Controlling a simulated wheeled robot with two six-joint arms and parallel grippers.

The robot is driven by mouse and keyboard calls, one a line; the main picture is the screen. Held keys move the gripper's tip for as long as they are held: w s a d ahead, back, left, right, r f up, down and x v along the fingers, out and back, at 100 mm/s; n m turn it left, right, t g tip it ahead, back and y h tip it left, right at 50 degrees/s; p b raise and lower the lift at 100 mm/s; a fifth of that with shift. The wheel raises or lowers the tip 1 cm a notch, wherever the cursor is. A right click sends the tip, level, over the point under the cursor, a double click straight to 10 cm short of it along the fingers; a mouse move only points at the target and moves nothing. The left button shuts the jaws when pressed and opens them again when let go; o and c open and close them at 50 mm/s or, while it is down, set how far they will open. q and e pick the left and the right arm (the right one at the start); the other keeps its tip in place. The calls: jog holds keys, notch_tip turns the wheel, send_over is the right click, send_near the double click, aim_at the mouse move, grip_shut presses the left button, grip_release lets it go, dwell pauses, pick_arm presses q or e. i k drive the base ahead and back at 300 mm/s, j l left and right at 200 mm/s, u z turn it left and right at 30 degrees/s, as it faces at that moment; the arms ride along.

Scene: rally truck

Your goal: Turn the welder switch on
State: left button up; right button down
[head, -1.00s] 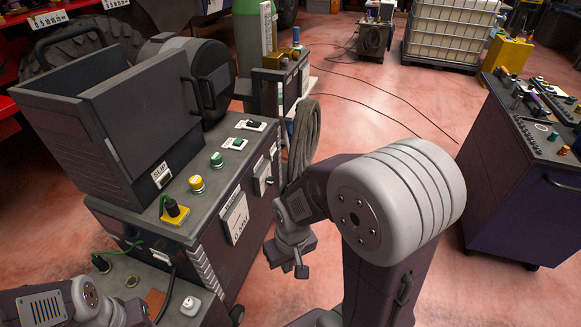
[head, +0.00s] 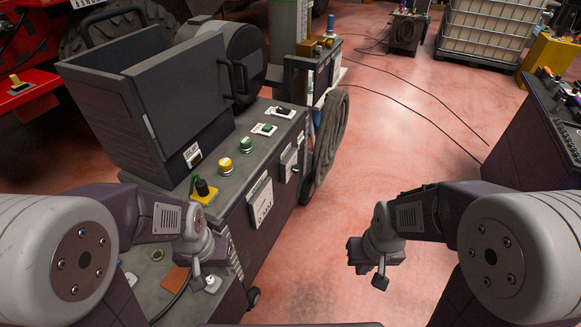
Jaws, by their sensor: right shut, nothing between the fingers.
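A dark grey machine cabinet (head: 228,205) stands left of centre. Its top carries a green rocker switch (head: 264,129), a dark rocker switch (head: 283,112) on a white plate, a green button (head: 246,145), a yellow button (head: 225,166) and a yellow-based dark knob (head: 204,193). I cannot tell which is the welder switch or read its setting. My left gripper (head: 197,283) hangs over the lower surface near the cabinet's front corner; its jaws are too small to judge. My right gripper (head: 380,282) is shut and empty over open floor, right of the cabinet.
An open-topped grey box (head: 150,105) stands on the cabinet's far left. A coiled cable (head: 331,145) hangs at its right end. A dark tool cart (head: 525,150) stands right.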

aim_at(295, 169)
jog(key=i+l, duration=0.2)
jog(key=i, duration=0.2)
jog(key=i+l+z, duration=0.1)
jog(key=i, duration=0.3)
jog(key=i+l+z, duration=0.1)
jog(key=i+l, duration=0.2)
jog(key=i, duration=0.1)
